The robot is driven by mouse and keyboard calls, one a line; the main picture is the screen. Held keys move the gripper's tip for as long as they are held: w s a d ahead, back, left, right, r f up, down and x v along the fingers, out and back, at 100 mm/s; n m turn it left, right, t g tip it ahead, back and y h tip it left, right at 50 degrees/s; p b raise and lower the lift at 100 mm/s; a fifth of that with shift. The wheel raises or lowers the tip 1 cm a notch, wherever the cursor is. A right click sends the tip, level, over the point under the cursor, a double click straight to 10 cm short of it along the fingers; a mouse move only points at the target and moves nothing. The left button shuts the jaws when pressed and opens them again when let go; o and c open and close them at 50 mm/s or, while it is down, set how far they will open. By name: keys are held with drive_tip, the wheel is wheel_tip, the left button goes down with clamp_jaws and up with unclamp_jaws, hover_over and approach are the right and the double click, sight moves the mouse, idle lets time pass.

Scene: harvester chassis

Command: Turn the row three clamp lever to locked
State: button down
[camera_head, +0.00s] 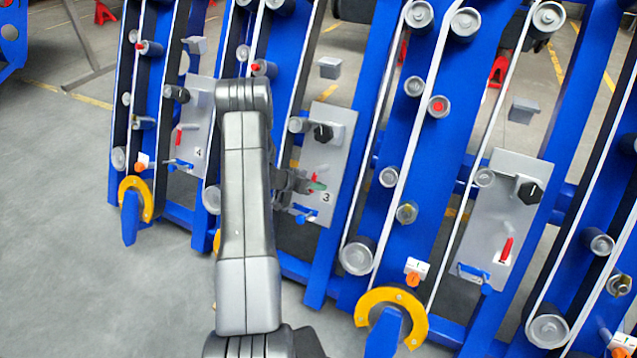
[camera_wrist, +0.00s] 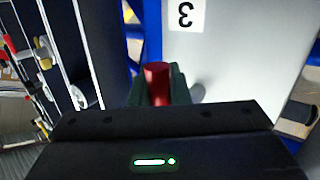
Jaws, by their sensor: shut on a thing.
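The row three panel (camera_head: 324,150) is a grey plate marked 3, in the middle of the head view. Its red clamp lever (camera_head: 313,178) is partly hidden by my gripper (camera_head: 308,187). In the wrist view the red lever (camera_wrist: 157,84) stands between the two dark fingers of my gripper (camera_wrist: 158,88), which are shut on it.
A black knob (camera_head: 323,132) sits above the lever on the same panel. A similar panel (camera_head: 500,215) with a red lever stands at the right, and panel 4 (camera_head: 199,120) at the left. Blue frames and rollers surround them. Grey floor (camera_head: 60,220) is clear at the left.

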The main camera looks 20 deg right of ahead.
drive_tip(key=shift+a, duration=0.1)
idle(0.4)
drive_tip(key=c, duration=1.4)
unclamp_jaws()
drive_tip(key=shift+o, duration=0.2)
drive_tip(key=p+v, duration=0.2)
drive_tip(key=v, duration=1.1)
drive_tip(key=shift+a+r, duration=0.25)
drive_tip(key=shift+w+d, duration=0.1)
drive_tip(key=b+x, duration=0.2)
drive_tip(key=x, duration=1.1)
drive_tip(key=shift+d+f, duration=0.25)
drive_tip(key=shift+f, duration=0.05)
